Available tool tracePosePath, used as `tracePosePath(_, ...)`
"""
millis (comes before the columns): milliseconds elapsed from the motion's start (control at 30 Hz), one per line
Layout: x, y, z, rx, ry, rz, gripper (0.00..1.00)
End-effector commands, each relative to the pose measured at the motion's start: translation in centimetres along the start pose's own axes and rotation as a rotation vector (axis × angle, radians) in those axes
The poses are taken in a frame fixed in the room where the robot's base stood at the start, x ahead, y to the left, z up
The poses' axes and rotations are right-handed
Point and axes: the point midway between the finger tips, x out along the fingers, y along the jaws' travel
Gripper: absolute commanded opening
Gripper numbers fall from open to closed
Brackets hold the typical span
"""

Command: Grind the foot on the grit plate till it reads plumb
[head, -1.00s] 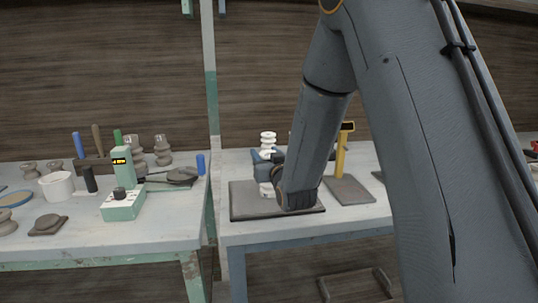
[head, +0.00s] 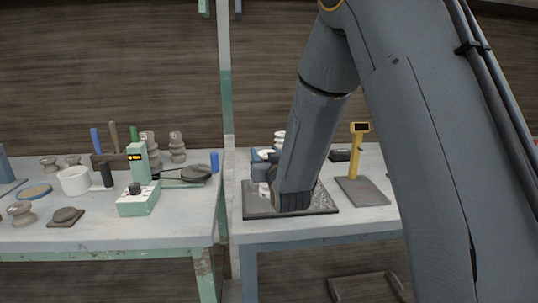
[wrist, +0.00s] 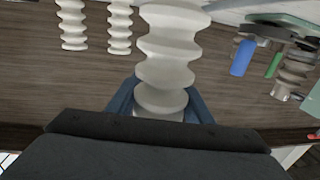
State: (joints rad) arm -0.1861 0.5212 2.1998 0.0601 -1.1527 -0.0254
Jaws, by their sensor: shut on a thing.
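My gripper (head: 262,165) is over the left part of the dark grit plate (head: 325,198), partly hidden by my arm. In the wrist view its blue fingers are shut on a white ribbed clay piece (wrist: 168,55). The piece's lower end shows as a small white patch (head: 264,188) just by the plate. Whether the foot touches the plate cannot be told. A speckled patch shows on the plate right of my arm. A yellow post gauge (head: 358,150) with a dark display stands right of the plate. I cannot read it.
White ribbed pieces (head: 279,140) stand behind; two show in the wrist view (wrist: 118,25). The left table holds a green device (head: 140,185) with a lit display, a white cup (head: 75,180), handled tools and grey ribbed pieces (head: 177,147).

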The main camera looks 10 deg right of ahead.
Motion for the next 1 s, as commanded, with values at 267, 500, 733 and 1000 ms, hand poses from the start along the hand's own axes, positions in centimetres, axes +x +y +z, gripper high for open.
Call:
tracePosePath(267,-0.1,0.9,0.1,0.000,-0.001,0.002,0.00)
tracePosePath(500,-0.3,2.4,0.1,-0.001,-0.002,0.002,0.00)
tracePosePath(733,-0.4,3.0,0.1,0.000,-0.003,0.002,0.00)
tracePosePath(1000,-0.6,4.3,0.0,-0.001,-0.003,0.002,0.00)
